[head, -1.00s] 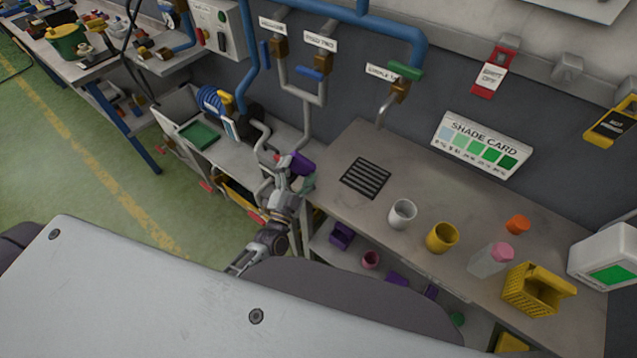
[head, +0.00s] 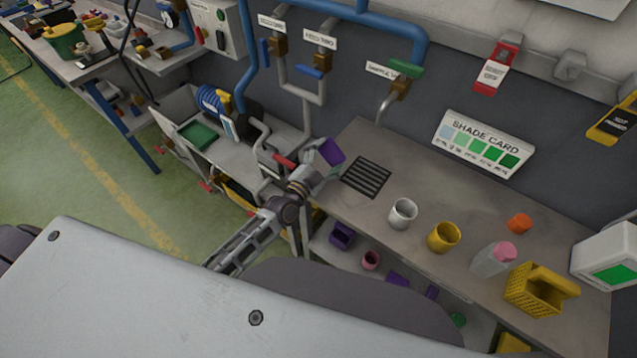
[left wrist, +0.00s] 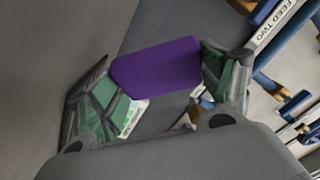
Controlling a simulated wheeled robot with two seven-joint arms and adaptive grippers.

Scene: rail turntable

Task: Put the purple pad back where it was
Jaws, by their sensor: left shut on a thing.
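The purple pad (left wrist: 158,68) is held between the two fingers of my left gripper (left wrist: 165,92), which fills the middle of the left wrist view. In the head view the purple pad (head: 331,152) shows at the tip of my left gripper (head: 322,166), above the left end of the grey bench (head: 345,205), just left of the black slotted grate. The pad looks tilted. My right gripper is not in view.
The black grate (head: 367,177) lies on the bench. To its right stand a white cup (head: 402,213), a yellow cup (head: 443,237), a pink-capped bottle (head: 490,258) and a yellow basket (head: 538,290). Taps and pipes (head: 398,85) hang on the wall behind. Purple items (head: 342,236) sit on the lower shelf.

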